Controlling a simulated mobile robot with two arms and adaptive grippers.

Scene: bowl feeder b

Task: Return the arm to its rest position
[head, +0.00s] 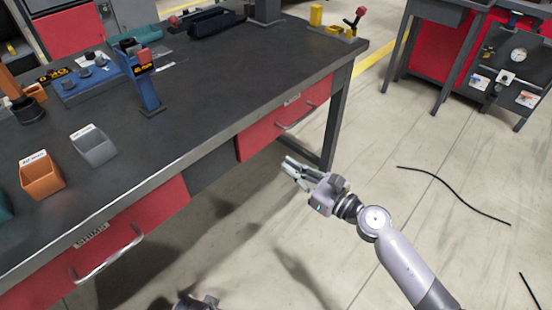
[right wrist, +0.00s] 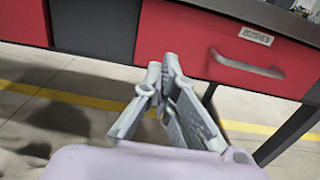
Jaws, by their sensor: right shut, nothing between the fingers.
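My right arm comes in from the lower right of the head view. Its gripper (head: 291,170) is over the floor in front of the workbench (head: 195,150), apart from it and near the red drawer (head: 285,118). In the right wrist view the fingers (right wrist: 166,75) are shut together at the tips with nothing between them. The red drawer (right wrist: 200,40) with a metal handle lies beyond them. At the bottom edge of the head view, a small dark grey part (head: 195,303) seems to belong to my left arm; its fingers cannot be made out.
The bench top holds an orange bin (head: 41,177), a grey bin (head: 94,147), a blue stand (head: 146,90) and a dark tray (head: 210,22). A second red drawer (head: 60,280) is at the lower left. A black cable (head: 455,190) lies on open floor to the right.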

